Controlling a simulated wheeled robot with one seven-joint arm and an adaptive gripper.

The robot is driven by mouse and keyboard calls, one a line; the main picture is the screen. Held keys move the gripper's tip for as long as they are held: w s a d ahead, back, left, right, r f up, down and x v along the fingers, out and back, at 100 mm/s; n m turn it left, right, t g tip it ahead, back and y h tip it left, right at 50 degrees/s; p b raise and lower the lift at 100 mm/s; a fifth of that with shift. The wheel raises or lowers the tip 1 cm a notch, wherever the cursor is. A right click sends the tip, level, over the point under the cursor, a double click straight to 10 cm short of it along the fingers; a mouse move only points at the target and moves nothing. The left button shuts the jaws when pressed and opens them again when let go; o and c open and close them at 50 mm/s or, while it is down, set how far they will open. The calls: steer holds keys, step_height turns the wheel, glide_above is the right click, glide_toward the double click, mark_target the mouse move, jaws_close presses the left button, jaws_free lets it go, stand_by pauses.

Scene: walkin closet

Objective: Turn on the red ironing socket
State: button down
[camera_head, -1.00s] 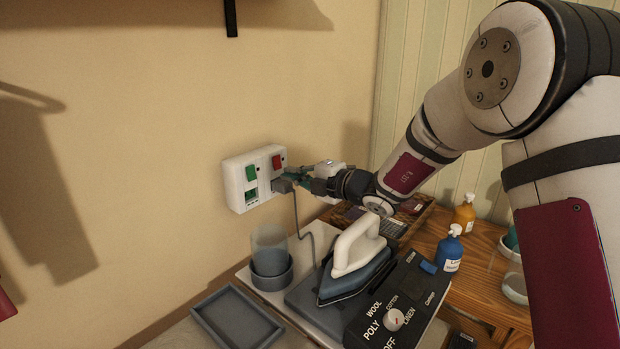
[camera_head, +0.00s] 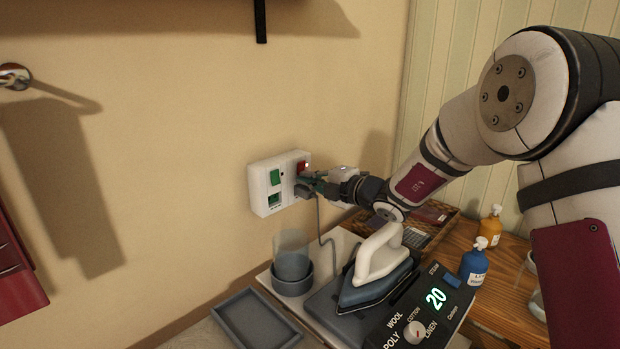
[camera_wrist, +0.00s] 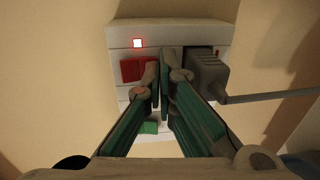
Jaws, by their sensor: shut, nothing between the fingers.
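A white socket box (camera_head: 262,203) is on the wall; it also shows in the wrist view (camera_wrist: 122,33). Its red switch (camera_head: 300,167) shows in the wrist view (camera_wrist: 131,70) with a small indicator (camera_wrist: 137,43) glowing above it. A grey plug (camera_wrist: 207,72) sits beside the switch, its cord running away from it. My gripper (camera_wrist: 158,72) is shut and empty, its fingertips at the switch's edge, between switch and plug. I cannot tell whether they touch it. In the head view my gripper (camera_head: 311,180) partly hides the plug.
A green switch (camera_head: 275,177) is on the box's left half. Below stand an iron (camera_head: 370,283), a control panel (camera_head: 420,315) with a lit "20", a cup (camera_head: 291,262) and a grey tray (camera_head: 257,322). Bottles (camera_head: 474,264) stand at right.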

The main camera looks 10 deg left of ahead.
steer(key=v, duration=1.2)
steer(key=s+r+n+g+h+p, duration=0.1)
steer(key=s+r+n+g+p, duration=0.2)
steer(key=s+n, duration=0.85)
steer(key=s+r+n+g+h, duration=0.2)
steer(key=s+r+n+g, duration=0.2)
steer(key=s+n, duration=0.75)
steer(key=s+d+n+t+h+p, duration=0.1)
steer(key=s+d+n+h+p, duration=0.2)
steer(key=s+d+n+h, duration=0.7)
steer(key=s+d+n, duration=0.9)
steer(key=n, duration=0.1)
steer(key=shift+d+n, duration=0.15)
steer(key=shift+n, duration=0.15)
steer(key=shift+s+r, duration=0.15)
